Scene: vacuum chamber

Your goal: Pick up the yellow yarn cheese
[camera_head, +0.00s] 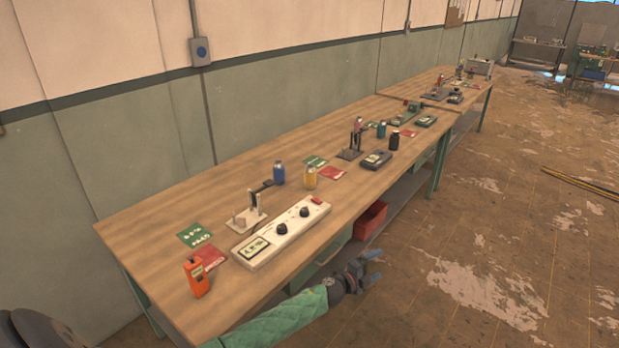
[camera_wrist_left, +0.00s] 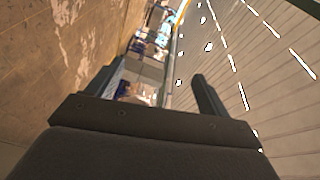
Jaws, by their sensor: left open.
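My left gripper (camera_head: 371,267) is in front of the bench, out over the floor and below the bench top, apart from the yellow cylinder. In the left wrist view its two dark fingers (camera_wrist_left: 155,88) are spread with nothing between them; the yellow cylinder is not seen there. My right gripper is not in view.
A white control box with black knobs (camera_head: 282,232) lies in front of the cylinders. A metal stand (camera_head: 250,212), an orange device (camera_head: 196,277) and red and green cards are nearby. A red bin (camera_head: 371,219) sits below the top.

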